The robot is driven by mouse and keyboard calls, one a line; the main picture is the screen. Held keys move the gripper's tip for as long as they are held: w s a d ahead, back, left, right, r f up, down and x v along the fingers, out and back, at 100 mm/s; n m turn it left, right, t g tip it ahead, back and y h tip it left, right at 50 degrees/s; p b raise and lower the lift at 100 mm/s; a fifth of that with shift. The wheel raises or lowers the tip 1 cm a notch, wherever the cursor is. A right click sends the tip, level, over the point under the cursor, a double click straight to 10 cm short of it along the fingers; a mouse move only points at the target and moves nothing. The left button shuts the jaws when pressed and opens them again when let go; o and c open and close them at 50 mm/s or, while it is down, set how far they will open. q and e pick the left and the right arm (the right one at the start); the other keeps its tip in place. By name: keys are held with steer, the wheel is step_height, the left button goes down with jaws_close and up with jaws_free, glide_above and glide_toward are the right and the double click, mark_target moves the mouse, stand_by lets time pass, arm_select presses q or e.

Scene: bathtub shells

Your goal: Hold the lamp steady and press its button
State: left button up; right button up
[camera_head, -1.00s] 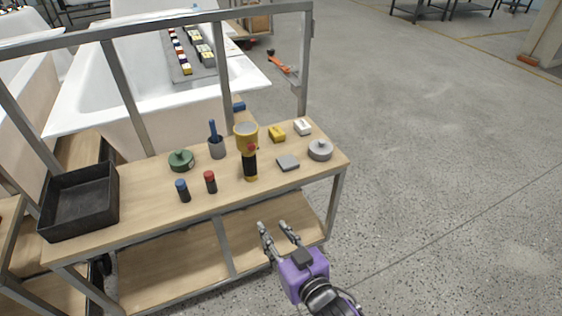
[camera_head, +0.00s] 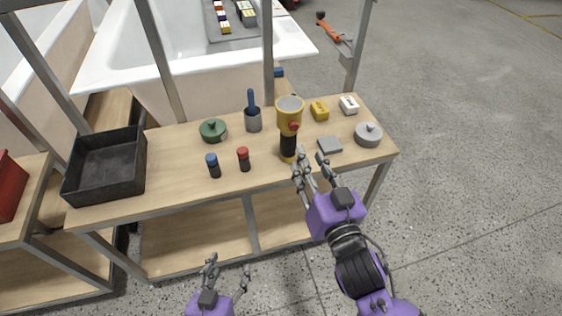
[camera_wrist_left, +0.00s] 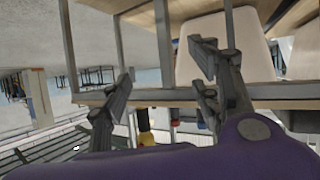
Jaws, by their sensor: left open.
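The lamp (camera_head: 289,112) stands upright on the wooden workbench, with a yellow head, a black body and a red button (camera_head: 294,126) on the side of its head. My right gripper (camera_head: 314,158) is open at the bench's front edge, just right of the lamp's lower body. Its fingers look empty; whether one touches the lamp I cannot tell. My left gripper (camera_head: 228,263) is open and empty, low in front of the bench. In the left wrist view, its spread fingers (camera_wrist_left: 162,78) frame the bench edge, and a yellow and black piece, seemingly the lamp (camera_wrist_left: 146,138), shows beyond.
Near the lamp are a grey plate (camera_head: 330,145), a round grey piece (camera_head: 368,134), a yellow block (camera_head: 320,110), a grey cup (camera_head: 253,119), a green lidded piece (camera_head: 213,130) and red-topped (camera_head: 243,158) and blue-topped (camera_head: 213,165) cylinders. A black tray (camera_head: 105,168) stands left.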

mark_target(286, 147)
arm_select(q)
steer(key=w+d+r+m+t+h, duration=0.1)
steer(key=w+d+r, duration=0.3)
steer(key=w, duration=0.4)
steer(key=w+d+r+m+t+h, duration=0.1)
steer(key=w+d+r, duration=0.3)
steer(key=w, duration=0.4)
steer(key=w+d+r+t+h, duration=0.1)
steer(key=w+d+r+t, duration=0.1)
steer(key=w+d+r, duration=0.2)
steer(key=shift+w+r+m+t, duration=0.15)
steer(key=shift+w+r, duration=0.25)
steer(key=shift+w, duration=0.3)
steer(key=shift+w+r+m+t, duration=0.1)
steer(key=shift+w+r, duration=0.35)
steer(key=shift+w, duration=0.25)
steer(key=shift+w+r+m+t, duration=0.15)
steer(key=shift+w+r, duration=0.25)
steer(key=shift+w, duration=0.3)
steer(key=x, duration=0.7)
steer(key=shift+w, duration=0.3)
steer(key=c, duration=1.3)
steer(key=shift+c, duration=0.4)
arm_select(e)
jaws_close()
